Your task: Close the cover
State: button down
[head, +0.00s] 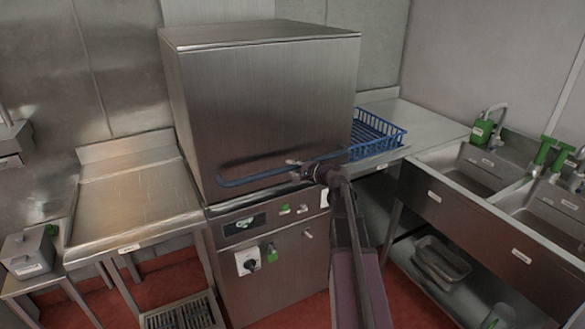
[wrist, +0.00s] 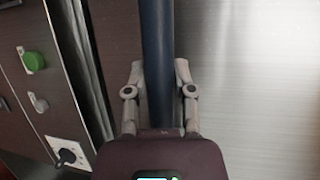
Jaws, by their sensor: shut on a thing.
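The cover (head: 265,105) is a large boxy steel hood on the machine. Its lower edge sits low, just above the front control panel (head: 265,222), with no clear gap showing. A blue bar handle (head: 245,179) runs across the front of the cover near its bottom. My gripper (head: 302,168) is at the right part of this handle. In the wrist view the dark blue handle (wrist: 157,55) passes between the two fingers of my gripper (wrist: 158,85), which is shut on it. The steel face of the cover (wrist: 255,80) fills the right of that view.
A blue dish rack (head: 378,135) stands on the right counter beside the cover. Sinks (head: 480,165) with green-handled taps are further right. A steel side table (head: 130,205) is at left. A floor grate (head: 182,314) lies in the red floor in front.

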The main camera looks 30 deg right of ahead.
notch_tip(320, 180, down, 5)
jog(key=b, duration=0.3)
jog(key=shift+r+b, duration=0.1)
jog(key=shift+b, duration=0.3)
jog(key=shift+s+a, duration=0.1)
jog(key=shift+s, duration=0.05)
jog(key=shift+c, duration=2.2)
grip_release()
jog(key=shift+f, duration=0.2)
jog(key=shift+r, duration=0.1)
jog(key=shift+r, duration=0.15)
jog(key=r+p, duration=0.3)
jog(key=shift+w, duration=0.3)
jog(key=p, duration=2.6)
send_near(292, 101)
jog(key=w+a, duration=0.3)
jog(key=a, duration=0.4)
jog(key=v, duration=0.7)
jog(key=shift+r+p, duration=0.2)
jog(key=shift+p, duration=0.1)
